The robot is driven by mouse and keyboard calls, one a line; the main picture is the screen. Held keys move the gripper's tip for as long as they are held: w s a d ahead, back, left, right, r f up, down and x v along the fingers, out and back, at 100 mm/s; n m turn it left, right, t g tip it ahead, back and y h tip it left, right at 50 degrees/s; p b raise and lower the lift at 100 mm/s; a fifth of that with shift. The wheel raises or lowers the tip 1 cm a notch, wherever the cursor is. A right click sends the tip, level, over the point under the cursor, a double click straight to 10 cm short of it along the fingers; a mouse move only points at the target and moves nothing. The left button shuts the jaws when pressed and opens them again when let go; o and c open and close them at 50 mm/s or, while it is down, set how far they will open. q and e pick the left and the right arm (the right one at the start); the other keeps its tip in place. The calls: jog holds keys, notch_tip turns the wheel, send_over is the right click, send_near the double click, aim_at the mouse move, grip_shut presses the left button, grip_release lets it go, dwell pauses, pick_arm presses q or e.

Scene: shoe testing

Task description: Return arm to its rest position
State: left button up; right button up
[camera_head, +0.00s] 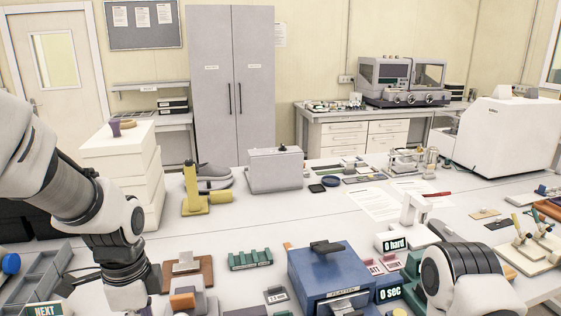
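My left arm (105,225) comes in from the left and bends down to its wrist (128,275) near the bottom edge, among fixtures on the bench. Its gripper fingers are cut off below the picture. My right arm (465,275) shows only as a rounded white and black joint at the bottom right, beside the blue box. Its gripper is out of the picture. Whether either gripper holds something is hidden.
A blue box (335,270) with a black handle stands at bottom centre. Displays reading "0 hard" (393,244) and "0 sec" (390,293) are beside it. A green rack (250,259), a yellow stand (194,190) and white drawers (125,165) are near my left arm. Bench around (265,215) is clear.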

pick_arm(q)
jog(key=s+a+f+n+g+b, duration=0.1)
jog(key=s+f+n+b, duration=0.15)
jog(key=s+f, duration=0.85)
jog(key=s+a+f+n+g+b, duration=0.15)
jog(key=s+f+n, duration=0.3)
jog(key=f, duration=1.15)
jog(key=s+f+n+g+b, duration=0.2)
jog(key=s+f, duration=0.7)
jog(key=f, duration=0.5)
jog(key=w+n+t, duration=0.4)
jog(key=w+n, duration=0.2)
jog(key=shift+w+t, duration=0.35)
jog(key=shift+w, duration=0.05)
